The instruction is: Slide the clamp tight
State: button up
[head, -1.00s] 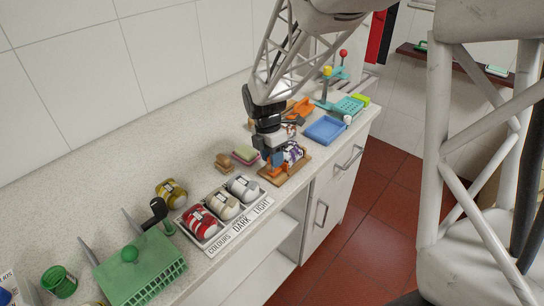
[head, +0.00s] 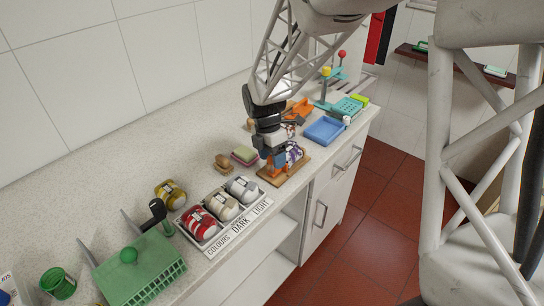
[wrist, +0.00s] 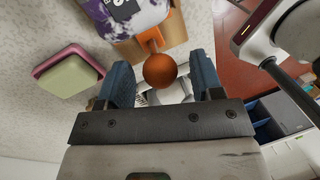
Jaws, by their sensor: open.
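The clamp is an orange frame (head: 272,172) on a wooden board (head: 296,173) near the counter's front edge. It sits at a purple-and-white patterned bundle (head: 295,153), which also shows at the top of the wrist view (wrist: 128,14). An orange ball knob (wrist: 160,70) on an orange stem stands out from the clamp. My gripper (wrist: 162,78) is open, with one blue finger on each side of the knob and gaps showing between. In the head view my gripper (head: 275,158) is low over the board and hides part of the clamp.
A pink-and-green sponge (head: 244,155) and a wooden block (head: 224,163) lie left of the board. A tray of rolled bundles (head: 206,235) is nearer, and a blue tray (head: 325,131) stands beyond. Bare counter lies along the wall.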

jog(key=shift+w+a+r, duration=0.15)
jog(key=shift+w+r, duration=0.05)
jog(key=shift+r, duration=1.05)
jog(key=shift+w+a+r, duration=0.1)
jog(key=shift+w+r, duration=0.1)
jog(key=shift+r, duration=1.1)
jog(key=shift+w+a+r, duration=0.15)
jog(key=shift+w+r, duration=0.05)
jog(key=shift+r, duration=1.05)
jog(key=shift+s+d+r+m, duration=0.3)
jog(key=s+d+r+m+t, duration=0.1)
jog(key=s+d+m, duration=0.3)
jog(key=s+m, duration=0.4)
jog(key=s+d+r+m+t, duration=0.2)
jog(key=s+d+r+m, duration=0.2)
jog(key=s+m, duration=0.4)
jog(key=s+d+r+m+t+y, duration=0.1)
jog(key=s+d+m, duration=0.5)
jog(key=s, duration=0.7)
jog(key=shift+r+m, duration=0.7)
jog(key=shift+m, duration=0.5)
